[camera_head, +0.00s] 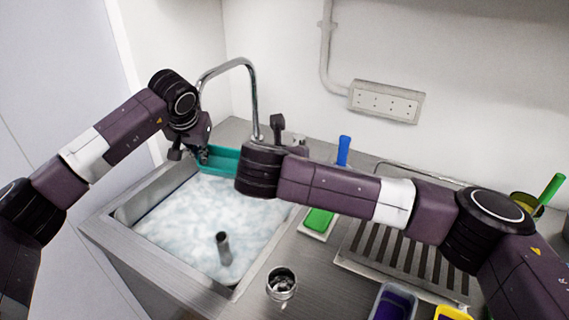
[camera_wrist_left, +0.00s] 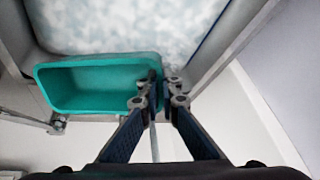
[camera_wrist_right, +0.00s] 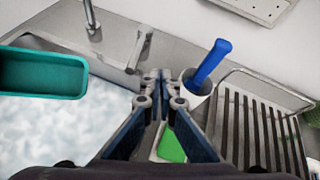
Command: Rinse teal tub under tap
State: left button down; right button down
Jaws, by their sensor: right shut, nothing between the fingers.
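The teal tub (camera_head: 226,159) is held level over the back of the foamy sink (camera_head: 150,222), near the curved tap (camera_head: 252,92). My left gripper (camera_head: 201,157) is shut on the tub's end wall. In the left wrist view, the fingertips (camera_wrist_left: 160,88) pinch the rim of the tub (camera_wrist_left: 90,82), and its inside looks empty. My right gripper (camera_wrist_right: 160,85) is shut and empty. In the right wrist view it is right of the tub (camera_wrist_right: 40,73), near the tap's lever (camera_wrist_right: 139,48); a gap to the lever cannot be judged. No water stream is visible.
A blue-handled tool (camera_head: 344,150) stands in a holder right of the tap. A green sponge (camera_head: 318,221) and a slatted drainer (camera_head: 400,255) lie right of the sink. A grey standpipe (camera_head: 223,248) rises from the foam. A metal cup (camera_head: 281,283) is at front.

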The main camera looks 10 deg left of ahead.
jog(key=s+d+f+n+t+y, duration=0.1)
jog(key=f+n+t, duration=0.1)
jog(key=n, duration=0.3)
jog(key=s+d+f+n+t, duration=0.1)
jog(key=s+f+n+t, duration=0.1)
jog(key=n, duration=0.3)
jog(key=s+d+f+n+t+y, duration=0.1)
jog(key=s+f+n+t, duration=0.1)
jog(key=n, duration=0.3)
jog(key=shift+s+d+f+n+t+y, duration=0.15)
jog(key=shift+f+n+t+y, duration=0.2)
jog(key=shift+f, duration=0.35)
jog(key=w+a+r, duration=0.1)
jog(key=w+a, duration=0.3)
jog(key=w, duration=0.6)
jog(key=shift+w+a, duration=0.25)
jog(key=shift+a, duration=0.05)
